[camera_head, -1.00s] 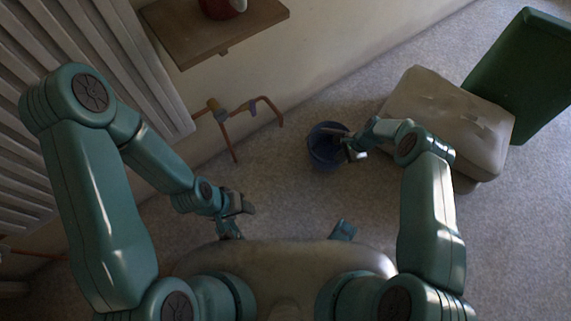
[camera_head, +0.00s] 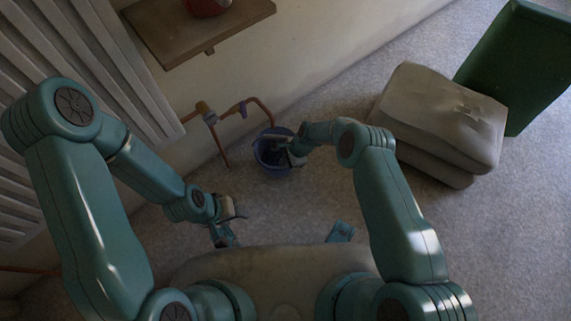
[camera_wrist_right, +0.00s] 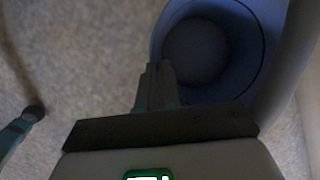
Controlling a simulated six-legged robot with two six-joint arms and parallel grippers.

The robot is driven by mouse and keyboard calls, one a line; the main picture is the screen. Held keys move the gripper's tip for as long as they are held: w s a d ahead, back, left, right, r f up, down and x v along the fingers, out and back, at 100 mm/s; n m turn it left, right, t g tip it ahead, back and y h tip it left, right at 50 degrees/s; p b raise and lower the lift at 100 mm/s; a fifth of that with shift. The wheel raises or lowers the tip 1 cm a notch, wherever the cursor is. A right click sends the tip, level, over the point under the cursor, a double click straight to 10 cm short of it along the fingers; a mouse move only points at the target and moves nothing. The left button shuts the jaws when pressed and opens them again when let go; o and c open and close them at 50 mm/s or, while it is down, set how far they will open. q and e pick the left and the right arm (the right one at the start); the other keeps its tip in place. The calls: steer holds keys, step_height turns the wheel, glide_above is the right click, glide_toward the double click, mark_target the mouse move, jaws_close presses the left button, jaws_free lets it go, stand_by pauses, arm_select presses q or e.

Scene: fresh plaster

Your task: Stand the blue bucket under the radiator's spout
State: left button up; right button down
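The blue bucket (camera_head: 262,158) stands upright near the wall, its open top facing up; it also fills the upper right of the right wrist view (camera_wrist_right: 252,30). My right gripper (camera_head: 286,153) is at the bucket's right side, shut on its rim; its dark finger (camera_wrist_right: 156,85) overlaps the bucket edge in the wrist view. The radiator (camera_head: 95,55) is on the left wall. Its copper spout (camera_head: 262,104) bends down at the bucket's far rim; I cannot tell whether its mouth is over the opening.
A wooden shelf (camera_head: 190,35) with a red pot (camera_head: 207,6) juts from the wall above the pipe. A grey cushioned seat (camera_head: 440,115) and a green panel (camera_head: 515,65) stand at right.

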steer(key=shift+f, duration=0.9)
steer(key=shift+r, duration=0.2)
steer(key=shift+f, duration=0.2)
steer(key=c, duration=1.3)
jaws_free()
steer(key=shift+c, duration=0.2)
arm_select(q)
steer(key=shift+w+f, duration=0.2)
steer(key=shift+f, duration=0.35)
steer(key=shift+r, duration=0.1)
arm_select(e)
steer(key=shift+r, duration=0.15)
